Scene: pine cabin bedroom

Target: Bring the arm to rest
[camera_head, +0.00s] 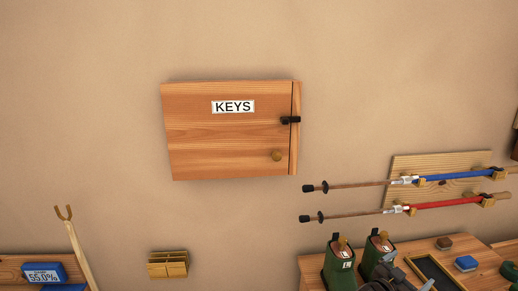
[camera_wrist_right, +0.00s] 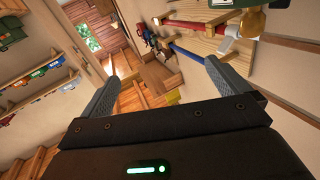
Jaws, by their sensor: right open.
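My right arm is mostly out of the head view. My left gripper and arm are not in view.
A wooden KEYS cabinet (camera_head: 220,145) hangs shut on the wall. Two poles, blue (camera_head: 450,177) and red (camera_head: 440,204), are on a wall rack at right. The wall between is bare.

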